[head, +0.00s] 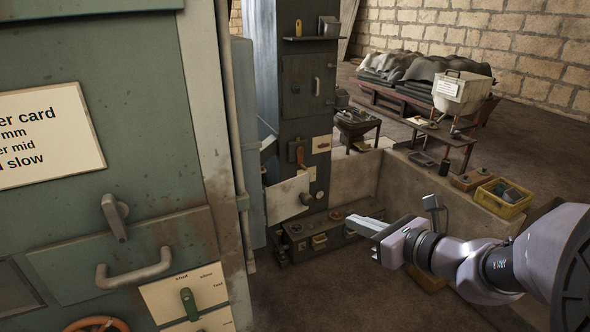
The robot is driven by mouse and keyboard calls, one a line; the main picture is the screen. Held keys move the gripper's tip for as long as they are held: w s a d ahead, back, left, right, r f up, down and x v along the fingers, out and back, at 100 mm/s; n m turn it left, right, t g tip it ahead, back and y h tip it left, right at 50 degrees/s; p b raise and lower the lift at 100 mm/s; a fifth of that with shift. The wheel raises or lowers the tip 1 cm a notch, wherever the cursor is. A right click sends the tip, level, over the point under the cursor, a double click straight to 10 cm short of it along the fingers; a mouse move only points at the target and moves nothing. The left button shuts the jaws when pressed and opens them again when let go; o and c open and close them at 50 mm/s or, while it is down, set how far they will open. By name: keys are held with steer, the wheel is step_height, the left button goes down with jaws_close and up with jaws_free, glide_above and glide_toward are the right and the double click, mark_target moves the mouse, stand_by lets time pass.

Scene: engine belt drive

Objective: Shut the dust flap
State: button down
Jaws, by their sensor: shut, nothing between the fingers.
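No part is labelled as the dust flap, so I cannot tell for sure which one it is. A tilted off-white plate (288,198) stands out from the dark green column, below an orange-red handle (301,158); it may be the flap. My gripper (353,223) is shut and empty. In the picture it lies to the right of the plate and a little lower, clearly apart from it. The fingers appear in front of the low box with knobs (318,236); I cannot tell the depth between them.
A large green cabinet (150,200) with a latch and a grey handle (134,270) fills the left. A low wall (430,180) stands behind my arm. Open floor (340,295) lies below my gripper.

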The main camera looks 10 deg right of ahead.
mark_target(309, 202)
steer(key=x, duration=0.7)
steer(key=b+x, duration=0.1)
steer(key=x, duration=0.3)
steer(key=shift+w+a+r, duration=0.2)
steer(key=shift+w+a, duration=0.05)
steer(key=shift+a, duration=0.1)
steer(key=shift+w+a, duration=0.2)
steer(key=shift+w, duration=0.2)
